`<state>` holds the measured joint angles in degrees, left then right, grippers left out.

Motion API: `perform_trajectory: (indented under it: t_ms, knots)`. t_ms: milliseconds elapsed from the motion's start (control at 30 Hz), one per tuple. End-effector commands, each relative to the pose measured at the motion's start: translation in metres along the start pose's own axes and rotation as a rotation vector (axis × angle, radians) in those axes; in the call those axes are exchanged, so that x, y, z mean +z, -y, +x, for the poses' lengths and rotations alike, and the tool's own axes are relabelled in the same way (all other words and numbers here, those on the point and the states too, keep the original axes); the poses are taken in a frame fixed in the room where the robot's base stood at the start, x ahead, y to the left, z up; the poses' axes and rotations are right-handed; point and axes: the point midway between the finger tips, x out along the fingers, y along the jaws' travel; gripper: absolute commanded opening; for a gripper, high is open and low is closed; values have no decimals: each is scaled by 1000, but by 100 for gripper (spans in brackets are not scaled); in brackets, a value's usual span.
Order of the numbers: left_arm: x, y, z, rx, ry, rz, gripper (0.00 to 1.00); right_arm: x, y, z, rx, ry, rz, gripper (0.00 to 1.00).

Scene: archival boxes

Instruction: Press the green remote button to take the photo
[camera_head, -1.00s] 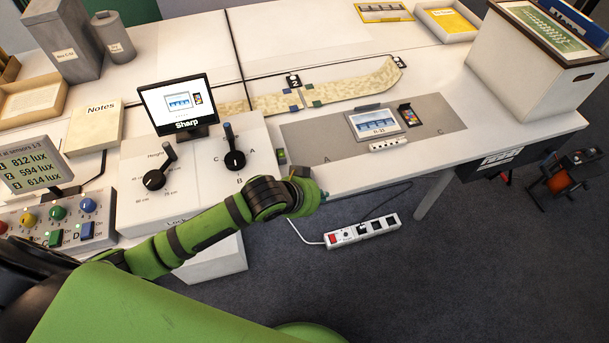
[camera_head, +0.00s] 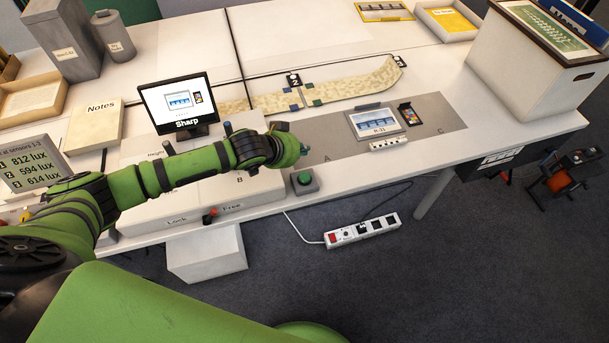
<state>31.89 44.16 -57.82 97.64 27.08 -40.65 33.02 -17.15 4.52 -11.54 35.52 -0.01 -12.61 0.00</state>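The green remote button (camera_head: 304,178) sits on a small grey box at the front edge of the table. It is in plain view in the head view. My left gripper (camera_head: 301,149) reaches in from the left, just behind the button in the picture, and looks apart from it. Its fingers are small and mostly hidden, so I cannot tell if they are open or shut. The small monitor (camera_head: 178,101) shows a picture and the word "Sharp". A framed picture (camera_head: 375,123) and a colour card (camera_head: 410,114) lie on the grey mat (camera_head: 447,118). My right gripper is not in view.
A control box with a Lock/Free lever (camera_head: 210,214) lies under my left arm. A white power strip (camera_head: 362,229) is on the floor. A large box (camera_head: 530,75) stands at the right end. The table's front edge right of the button is clear.

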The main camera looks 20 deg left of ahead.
Motion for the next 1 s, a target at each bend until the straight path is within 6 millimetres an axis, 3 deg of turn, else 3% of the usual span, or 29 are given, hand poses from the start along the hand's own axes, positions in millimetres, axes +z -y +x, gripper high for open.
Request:
perform_trajectory:
  t_ms: [267, 600, 1000]
  knots:
    - [18, 0, 17, 0, 0, 3, 0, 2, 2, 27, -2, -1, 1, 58]
    - [49, 0, 48, -1, 0, 3, 0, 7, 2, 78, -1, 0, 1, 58]
    - [62, 0, 60, 0, 0, 0, 0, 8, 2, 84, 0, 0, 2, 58]
